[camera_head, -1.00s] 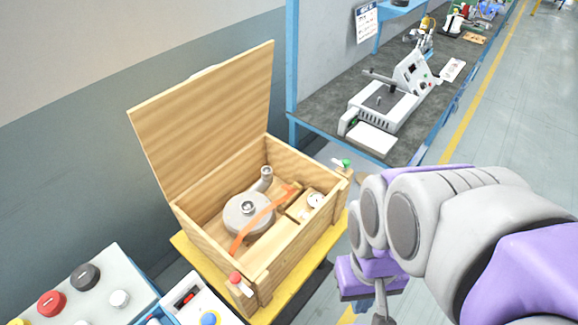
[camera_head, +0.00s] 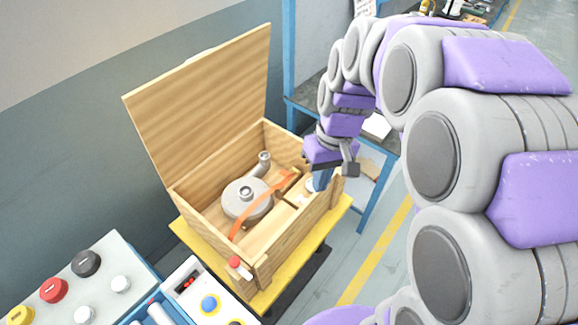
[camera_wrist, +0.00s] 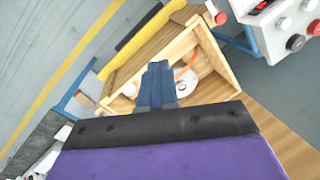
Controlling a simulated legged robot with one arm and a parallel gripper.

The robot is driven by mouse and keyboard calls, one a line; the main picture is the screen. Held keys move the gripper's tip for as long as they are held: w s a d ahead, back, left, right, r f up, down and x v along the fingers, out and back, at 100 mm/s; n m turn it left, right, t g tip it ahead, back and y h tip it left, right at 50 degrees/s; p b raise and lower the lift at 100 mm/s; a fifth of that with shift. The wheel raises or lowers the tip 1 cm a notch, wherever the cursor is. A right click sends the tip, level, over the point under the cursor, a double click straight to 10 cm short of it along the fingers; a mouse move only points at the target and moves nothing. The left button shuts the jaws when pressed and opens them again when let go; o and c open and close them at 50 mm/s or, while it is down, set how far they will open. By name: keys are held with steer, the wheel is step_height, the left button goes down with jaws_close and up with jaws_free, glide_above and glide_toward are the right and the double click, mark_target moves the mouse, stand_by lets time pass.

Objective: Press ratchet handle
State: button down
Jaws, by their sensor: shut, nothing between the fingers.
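The open wooden box (camera_head: 292,245) holds a grey round blower (camera_head: 243,199) with an orange strap (camera_head: 262,208) across it. A lever with a red knob (camera_head: 234,262) is on the box's near end; the red knob also shows in the wrist view (camera_wrist: 220,18). I cannot tell which part is the ratchet handle. My gripper (camera_head: 321,184) points down over the box's right end, its blue fingers shut and empty. It hides most of the gauge and the green-knobbed lever there. In the wrist view the shut fingers (camera_wrist: 157,85) point toward the box's inside.
The raised wooden lid (camera_head: 205,110) stands along the box's left side. The box sits on a yellow platform (camera_head: 340,212). A control panel (camera_head: 110,275) with coloured knobs is at the lower left. A blue-framed bench (camera_head: 300,104) is behind my arm. Floor is clear to the right.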

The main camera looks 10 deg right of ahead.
steer(key=w+f+n+t+y, duration=0.1)
steer(key=w+f, duration=0.3)
steer(key=w, duration=0.7)
steer(key=w+f+n+y, duration=0.15)
steer(key=w+f, duration=0.25)
steer(key=w, duration=0.6)
steer(key=w+d+f+n+t, duration=0.1)
steer(key=w+d+f+n, duration=0.1)
steer(key=w+f, duration=1.3)
step_height(320, 180, down, 3)
steer(key=shift+w+r+n, duration=0.1)
steer(key=shift+w+n, duration=0.25)
steer(key=shift+n, duration=0.5)
steer(key=b, duration=0.1)
glide_above(286, 171)
steer(key=d, duration=0.3)
steer(key=f, duration=1)
steer(key=shift+w+a, duration=0.2)
steer(key=shift+w, duration=0.15)
steer(key=shift+s+a+f+b, duration=0.15)
steer(key=shift+s+a+f, duration=0.2)
steer(key=shift+f, duration=0.35)
steer(key=shift+s+a+f+b, duration=0.15)
steer(key=shift+s+a+f, duration=0.2)
steer(key=shift+f, duration=0.3)
